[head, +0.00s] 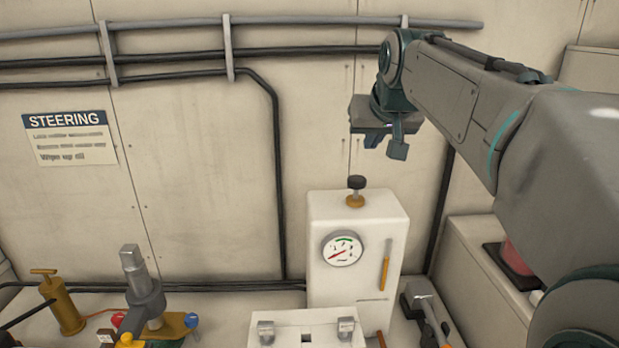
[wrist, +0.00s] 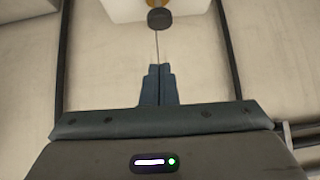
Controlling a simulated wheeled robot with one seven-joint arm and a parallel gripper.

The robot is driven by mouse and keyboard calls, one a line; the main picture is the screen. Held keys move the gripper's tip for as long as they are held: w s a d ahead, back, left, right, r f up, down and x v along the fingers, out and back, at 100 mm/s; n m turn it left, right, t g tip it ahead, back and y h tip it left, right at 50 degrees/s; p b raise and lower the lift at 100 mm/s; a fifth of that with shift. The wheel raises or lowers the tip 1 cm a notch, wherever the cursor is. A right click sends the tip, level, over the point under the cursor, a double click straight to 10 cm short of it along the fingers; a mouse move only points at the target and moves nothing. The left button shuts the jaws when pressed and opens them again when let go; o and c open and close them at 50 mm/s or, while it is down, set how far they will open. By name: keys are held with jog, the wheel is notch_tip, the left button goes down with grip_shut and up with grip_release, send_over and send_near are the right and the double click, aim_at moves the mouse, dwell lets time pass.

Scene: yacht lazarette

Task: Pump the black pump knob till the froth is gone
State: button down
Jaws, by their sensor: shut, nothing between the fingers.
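The black pump knob (head: 356,182) stands on a brass collar (head: 355,201) on top of a white box (head: 322,212). The knob also shows in the wrist view (wrist: 160,18), beyond my fingertips. My gripper (head: 386,150) is above the box, a little right of the knob in the head view, and apart from it. Its fingers (wrist: 158,68) are shut and empty, pointing toward the knob. On the box front, a narrow upright strip (head: 386,265) is grey at the top and orange below. I cannot make out froth in it.
A round gauge (head: 342,248) is on the box front, its red needle pointing lower left. A brass pump (head: 60,303) and a grey cylinder fitting (head: 146,290) stand at left. A grey-and-orange tool (head: 430,312) lies at right. Pipes (head: 200,72) run along the wall.

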jog(key=shift+s+d+r+b, duration=0.15)
jog(key=shift+r+b, duration=0.45)
jog(key=shift+b, duration=0.65)
jog(key=shift+s+a+r+b, duration=0.1)
jog(key=shift+r+b, duration=0.45)
jog(key=shift+b, duration=0.65)
send_over(357, 176)
jog(key=s, duration=0.3)
notch_tip(357, 176, down, 7)
jog(key=shift+s+d+r, duration=0.1)
jog(key=f, duration=0.2)
jog(key=shift+w+f+b, duration=0.3)
jog(key=shift+f+b, duration=0.05)
jog(key=shift+b, duration=0.05)
jog(key=shift+s+f, duration=0.15)
jog(key=shift+f, duration=0.75)
jog(key=shift+f, duration=0.1)
